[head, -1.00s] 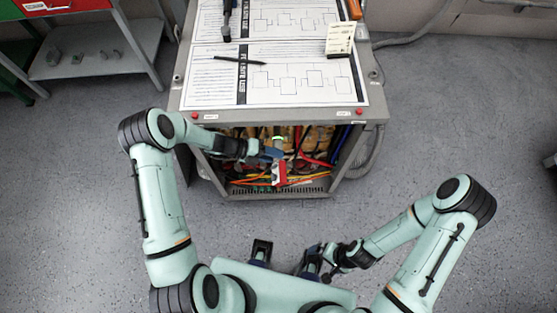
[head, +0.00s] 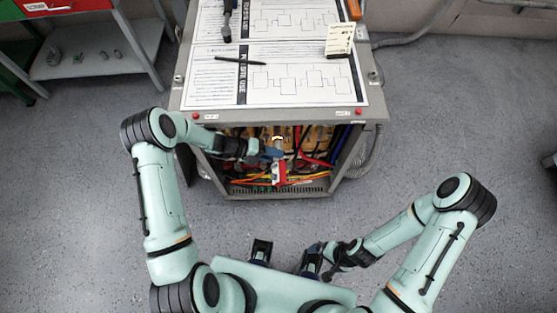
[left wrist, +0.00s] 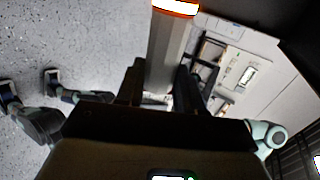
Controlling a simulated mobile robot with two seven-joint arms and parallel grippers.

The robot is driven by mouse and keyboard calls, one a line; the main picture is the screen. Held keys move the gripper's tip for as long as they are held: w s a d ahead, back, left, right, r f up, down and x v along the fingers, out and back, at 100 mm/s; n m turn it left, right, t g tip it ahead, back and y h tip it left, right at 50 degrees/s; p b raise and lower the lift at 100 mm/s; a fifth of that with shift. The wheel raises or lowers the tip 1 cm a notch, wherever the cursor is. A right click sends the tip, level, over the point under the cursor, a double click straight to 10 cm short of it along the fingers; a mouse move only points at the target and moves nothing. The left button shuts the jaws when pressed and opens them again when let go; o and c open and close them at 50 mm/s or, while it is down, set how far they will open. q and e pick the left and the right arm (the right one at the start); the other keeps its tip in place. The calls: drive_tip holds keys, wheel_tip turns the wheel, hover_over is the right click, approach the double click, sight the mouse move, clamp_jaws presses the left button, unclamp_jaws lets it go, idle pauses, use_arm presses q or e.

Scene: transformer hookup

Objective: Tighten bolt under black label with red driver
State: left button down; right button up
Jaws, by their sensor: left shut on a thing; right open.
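The red driver (head: 279,173) is in my left gripper (head: 270,154), at the open front of the grey cabinet (head: 376,112). It has a red lower part and a grey barrel with a glowing orange-white ring. In the left wrist view, the two fingers (left wrist: 160,82) are shut around the grey barrel of the driver (left wrist: 170,50). The cabinet interior is crowded; I cannot make out the black label or the bolt, nor whether the driver touches one. My right gripper (head: 328,264) is open and empty, low in front of my body, away from the cabinet.
Wiring in several colours (head: 300,179) fills the cabinet opening. Printed diagram sheets (head: 290,85), a black pen (head: 240,60) and a small cream card (head: 340,40) lie or stand on top. A grey shelf table (head: 95,62) is at the upper left. The floor on the right is clear.

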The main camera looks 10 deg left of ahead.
sight(274, 167)
use_arm(q)
drive_tip(key=shift+w+r, duration=0.2)
drive_tip(key=shift+r, duration=0.05)
drive_tip(key=shift+s+d+f, duration=0.1)
drive_tip(key=shift+s+d, duration=0.1)
drive_tip(key=shift+s, duration=0.5)
drive_tip(key=shift+s+d, duration=0.2)
drive_tip(key=shift+s, duration=0.55)
drive_tip(key=shift+s+d+f, duration=0.1)
drive_tip(key=shift+s+d, duration=0.1)
drive_tip(key=shift+s, duration=0.5)
